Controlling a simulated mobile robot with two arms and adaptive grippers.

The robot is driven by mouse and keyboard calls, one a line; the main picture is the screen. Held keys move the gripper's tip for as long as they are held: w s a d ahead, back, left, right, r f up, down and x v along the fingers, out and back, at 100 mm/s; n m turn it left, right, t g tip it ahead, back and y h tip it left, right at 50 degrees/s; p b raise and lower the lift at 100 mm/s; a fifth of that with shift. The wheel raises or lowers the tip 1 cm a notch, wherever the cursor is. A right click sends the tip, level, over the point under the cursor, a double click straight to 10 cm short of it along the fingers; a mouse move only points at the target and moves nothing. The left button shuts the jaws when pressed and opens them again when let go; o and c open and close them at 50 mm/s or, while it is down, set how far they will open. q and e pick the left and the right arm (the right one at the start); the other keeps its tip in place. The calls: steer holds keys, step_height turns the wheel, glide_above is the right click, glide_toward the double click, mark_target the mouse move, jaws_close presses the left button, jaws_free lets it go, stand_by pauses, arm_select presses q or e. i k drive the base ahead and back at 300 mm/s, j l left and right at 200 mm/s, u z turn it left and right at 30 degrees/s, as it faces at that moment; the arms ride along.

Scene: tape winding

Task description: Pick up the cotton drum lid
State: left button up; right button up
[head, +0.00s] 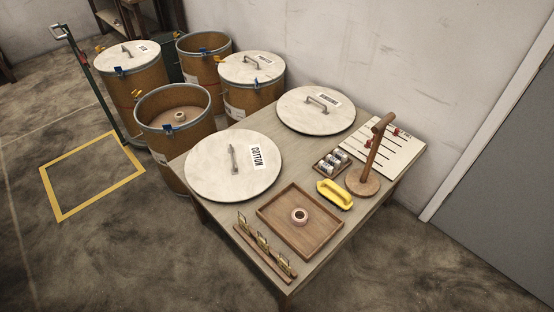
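The cotton drum lid (205,167) is a round pale disc with a grey bar handle (234,160) and a white label reading COTTON (258,157). It lies flat on the left part of the table (237,208), handle side up, and seems to reach the table's left edge. An open brown drum (173,118) stands just behind and left of it, with a small ring-shaped roll (180,116) inside. Neither of my grippers shows in the head view.
A second lid (300,115) lies at the table's back. A wooden tray (270,213) with a roll, a yellow object (335,194), a wooden stand (363,184) and a small rack (262,250) occupy the rest. Lidded drums (252,83) stand behind. Floor inside the yellow square (90,175) is clear.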

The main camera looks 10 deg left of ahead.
mark_target(234, 165)
steer(key=i+j+z, duration=0.2)
steer(key=j+z, duration=0.8)
steer(key=j, duration=0.2)
steer(key=j+z, duration=0.5)
steer(key=j, duration=0.15)
